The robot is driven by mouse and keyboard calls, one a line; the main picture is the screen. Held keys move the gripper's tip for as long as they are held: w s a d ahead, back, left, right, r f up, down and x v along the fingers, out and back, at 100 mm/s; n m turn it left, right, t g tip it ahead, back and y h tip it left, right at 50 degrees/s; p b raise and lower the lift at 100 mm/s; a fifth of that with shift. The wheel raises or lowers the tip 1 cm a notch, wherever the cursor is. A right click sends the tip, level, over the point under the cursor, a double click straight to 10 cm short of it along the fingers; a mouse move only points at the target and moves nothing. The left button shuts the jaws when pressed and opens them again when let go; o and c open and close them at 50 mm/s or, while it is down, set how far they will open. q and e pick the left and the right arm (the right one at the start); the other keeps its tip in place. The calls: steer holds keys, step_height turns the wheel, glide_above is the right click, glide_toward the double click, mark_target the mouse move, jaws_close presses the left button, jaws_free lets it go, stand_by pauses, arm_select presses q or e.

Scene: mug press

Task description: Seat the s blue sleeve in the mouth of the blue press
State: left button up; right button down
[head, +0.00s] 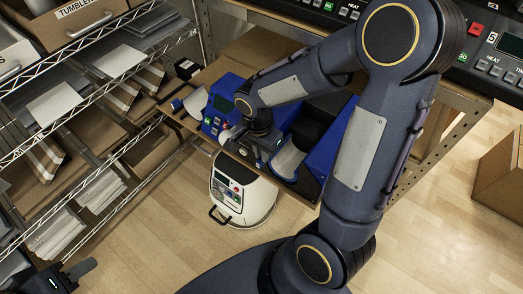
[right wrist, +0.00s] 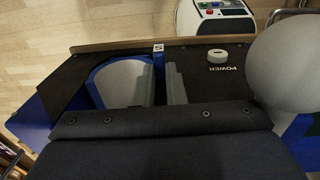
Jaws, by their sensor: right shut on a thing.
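The blue press (head: 222,108) stands on a wooden shelf, its panel facing up. My right gripper (head: 268,150) is low over its right part, shut on the blue sleeve. In the right wrist view a blue tab marked S (right wrist: 158,47) stands at the grey fingers (right wrist: 160,82). Beside it is a curved grey surface with a blue rim (right wrist: 118,82), which also shows in the head view (head: 288,160). I cannot tell how far the sleeve sits in the mouth; my wrist hides part. My left gripper (head: 72,276) is at the lower left, away from the press; its jaw state is unclear.
A pale rounded piece (right wrist: 285,65) is at the press's other end. A white machine (head: 240,192) stands on the floor below the shelf edge. A wire rack (head: 90,120) with papers and boxes fills the left. A cardboard box (head: 500,190) is at right. Middle floor is clear.

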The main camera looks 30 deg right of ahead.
steer(key=shift+f+b, duration=0.3)
steer(key=shift+f, duration=0.25)
steer(key=shift+c, duration=2.2)
jaws_free()
steer(key=o, duration=0.3)
steer(key=shift+s, duration=0.1)
steer(key=shift+w+r, duration=0.1)
steer(key=shift+w, duration=0.1)
steer(key=shift+c, duration=0.3)
steer(key=shift+r, duration=0.1)
steer(key=shift+r+p, duration=0.4)
steer(key=shift+o, duration=1)
steer(key=shift+r+p, duration=2.65)
steer(key=shift+r, duration=0.9)
